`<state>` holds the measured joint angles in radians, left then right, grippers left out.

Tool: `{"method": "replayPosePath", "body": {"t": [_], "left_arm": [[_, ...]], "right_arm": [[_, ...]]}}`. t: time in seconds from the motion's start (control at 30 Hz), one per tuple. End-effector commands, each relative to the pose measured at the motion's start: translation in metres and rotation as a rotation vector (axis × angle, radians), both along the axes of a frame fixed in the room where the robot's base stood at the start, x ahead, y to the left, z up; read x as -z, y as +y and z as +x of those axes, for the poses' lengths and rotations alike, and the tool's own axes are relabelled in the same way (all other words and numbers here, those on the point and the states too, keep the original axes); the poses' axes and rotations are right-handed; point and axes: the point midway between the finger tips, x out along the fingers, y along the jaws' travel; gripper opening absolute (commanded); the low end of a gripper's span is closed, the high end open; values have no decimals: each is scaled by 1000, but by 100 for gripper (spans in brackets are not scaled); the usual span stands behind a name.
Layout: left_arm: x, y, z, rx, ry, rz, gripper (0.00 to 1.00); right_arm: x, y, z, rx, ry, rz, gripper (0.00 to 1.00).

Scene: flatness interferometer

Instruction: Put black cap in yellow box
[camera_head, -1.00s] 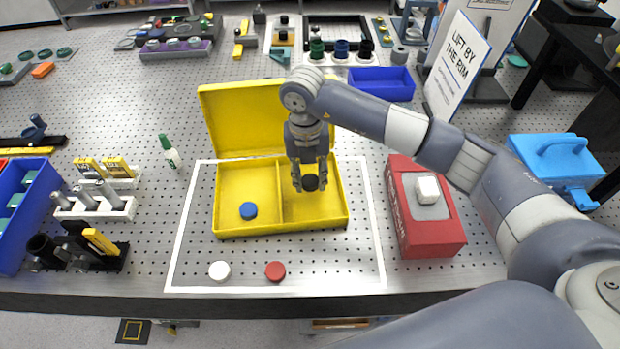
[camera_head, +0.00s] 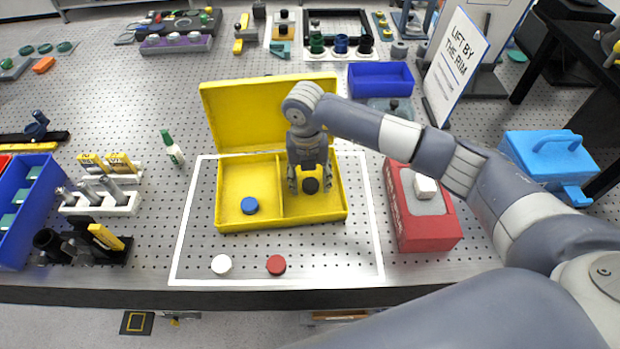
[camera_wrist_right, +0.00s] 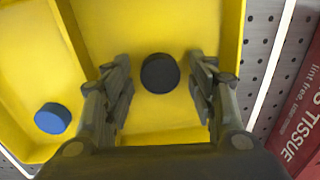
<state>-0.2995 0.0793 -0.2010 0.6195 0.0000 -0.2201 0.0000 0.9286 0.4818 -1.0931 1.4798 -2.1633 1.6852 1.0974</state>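The yellow box (camera_head: 232,228) stands open on the table with its lid raised at the back and a divider between two compartments. The black cap (camera_head: 311,186) lies in the right compartment; it also shows in the right wrist view (camera_wrist_right: 160,73). My right gripper (camera_head: 309,184) is over that compartment. In the wrist view its fingers (camera_wrist_right: 162,92) are spread wide, one on each side of the cap, with gaps between them and it. A blue cap (camera_head: 249,205) lies in the left compartment, also in the wrist view (camera_wrist_right: 52,118). My left gripper is not in view.
A white cap (camera_head: 221,264) and a red cap (camera_head: 276,265) lie in front of the box inside a white outline. A red tissue box (camera_head: 425,226) stands to the right. A blue tray (camera_head: 381,80) is behind.

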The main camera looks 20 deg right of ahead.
Motion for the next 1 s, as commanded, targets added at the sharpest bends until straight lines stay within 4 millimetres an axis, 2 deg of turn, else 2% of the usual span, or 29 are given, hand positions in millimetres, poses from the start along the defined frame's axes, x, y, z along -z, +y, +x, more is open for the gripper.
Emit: {"method": "replayPosePath", "body": {"t": [0.3, 0.37, 0.8, 1.0], "left_arm": [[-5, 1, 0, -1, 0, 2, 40], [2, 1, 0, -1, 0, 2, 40], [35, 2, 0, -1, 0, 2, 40], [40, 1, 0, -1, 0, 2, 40]], "right_arm": [[-5, 0, 0, 0, 0, 0, 52], [-9, 1, 1, 0, -3, 1, 52], [-98, 5, 2, -2, -5, 1, 52], [-119, 5, 2, 0, -2, 0, 52]]}}
